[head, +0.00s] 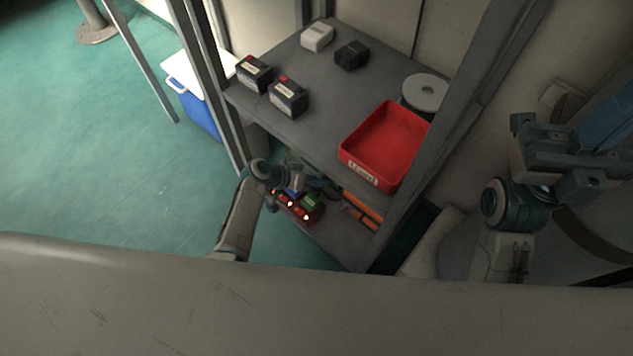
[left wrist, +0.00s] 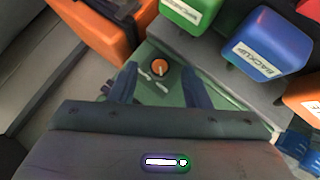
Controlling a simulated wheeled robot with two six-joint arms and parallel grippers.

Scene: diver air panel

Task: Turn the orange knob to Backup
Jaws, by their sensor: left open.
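The orange knob (left wrist: 160,68) sits on a pale green panel (left wrist: 148,52) in the left wrist view. A light pointer line shows on its face, with small white marks beside it that are too small to read. My left gripper (left wrist: 160,82) is open, with one finger on each side of the knob; I cannot tell whether they touch it. A blue block labelled BACKUP (left wrist: 268,45) is to the right of the knob. In the head view my left gripper (head: 318,186) is at the lower shelf, and the knob is hidden there. My right gripper (head: 575,160) is far to the right, away from the panel.
A green block (left wrist: 190,12) and an orange case (left wrist: 100,25) stand close around the panel. In the head view, a red tray (head: 388,143) and dark boxes (head: 288,97) are on the upper shelf (head: 320,125), above my left gripper. Shelf posts stand on both sides.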

